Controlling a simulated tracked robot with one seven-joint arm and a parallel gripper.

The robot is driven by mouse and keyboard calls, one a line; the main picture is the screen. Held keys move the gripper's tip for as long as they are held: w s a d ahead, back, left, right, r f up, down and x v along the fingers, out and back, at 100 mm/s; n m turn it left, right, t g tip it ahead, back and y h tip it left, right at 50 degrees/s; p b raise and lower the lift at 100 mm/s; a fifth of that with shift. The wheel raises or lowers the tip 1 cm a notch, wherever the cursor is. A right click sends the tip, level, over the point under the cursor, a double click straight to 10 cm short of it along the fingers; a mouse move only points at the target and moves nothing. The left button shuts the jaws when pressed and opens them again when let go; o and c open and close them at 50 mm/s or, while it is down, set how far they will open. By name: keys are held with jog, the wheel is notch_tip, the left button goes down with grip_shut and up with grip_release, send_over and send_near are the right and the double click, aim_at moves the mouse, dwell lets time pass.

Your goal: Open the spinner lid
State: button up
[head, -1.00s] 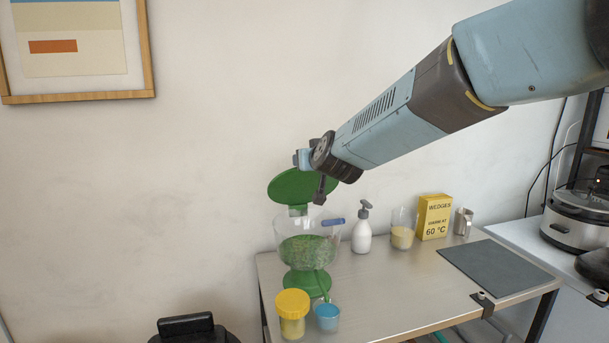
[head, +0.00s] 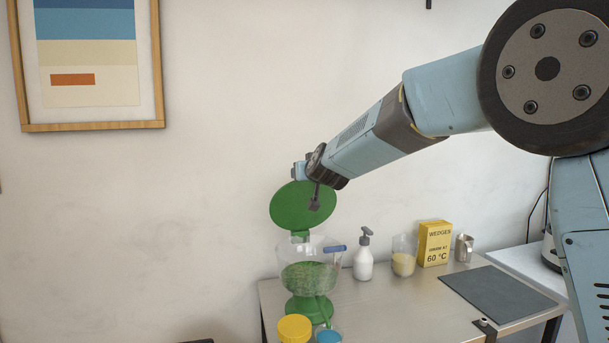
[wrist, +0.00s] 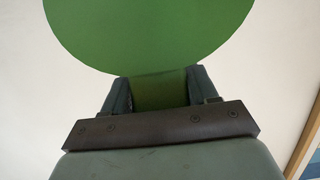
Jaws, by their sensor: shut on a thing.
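The green spinner lid (head: 300,208) stands tilted steeply up on its hinge above the clear spinner bowl (head: 312,254), which has green contents and a green base. The bowl's top is uncovered at the front. My gripper (head: 314,200) is at the lid's upper right side, seen from behind and partly covering it. In the wrist view, the fingers of my gripper (wrist: 158,88) are closed on a green tab of the lid (wrist: 150,30). The fingertips are hidden in the head view.
A yellow-lidded jar (head: 295,328) and a blue cup (head: 328,335) stand in front of the spinner. A white pump bottle (head: 363,260), a glass (head: 403,256), a yellow box (head: 434,243) and a metal jug (head: 464,248) stand to the right.

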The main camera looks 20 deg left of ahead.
jog(key=o, duration=1.1)
jog(key=shift+f, duration=0.35)
jog(key=shift+o, duration=0.6)
jog(key=shift+w+a+f, duration=0.1)
jog(key=shift+a, duration=0.05)
jog(key=shift+o, duration=1)
jog(key=shift+r, duration=0.25)
jog(key=v, duration=1.3)
jog(key=shift+s+d, duration=0.25)
jog(key=shift+s, duration=0.1)
